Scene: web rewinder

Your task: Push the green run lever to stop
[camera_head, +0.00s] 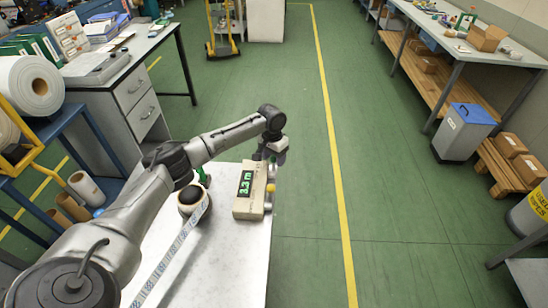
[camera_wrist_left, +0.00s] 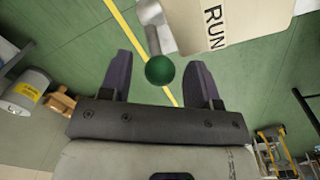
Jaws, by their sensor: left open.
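The run lever's green ball knob (camera_wrist_left: 159,70) sits on a short metal stem in the left wrist view. Beside it is a cream housing (camera_wrist_left: 240,20) marked RUN. My left gripper (camera_wrist_left: 157,80) is open, with one dark finger on each side of the knob and visible gaps to both. I cannot tell how deep the knob lies between the fingers. In the head view my left gripper (camera_head: 277,158) is at the far end of the cream counter box (camera_head: 247,205), which shows green digits. The knob is hidden there. My right gripper is not in view.
The box stands on a pale bench (camera_head: 225,265) with a tape roll (camera_head: 190,198) and a printed strip at its left. A small yellow knob (camera_head: 270,188) juts from the box's right side.

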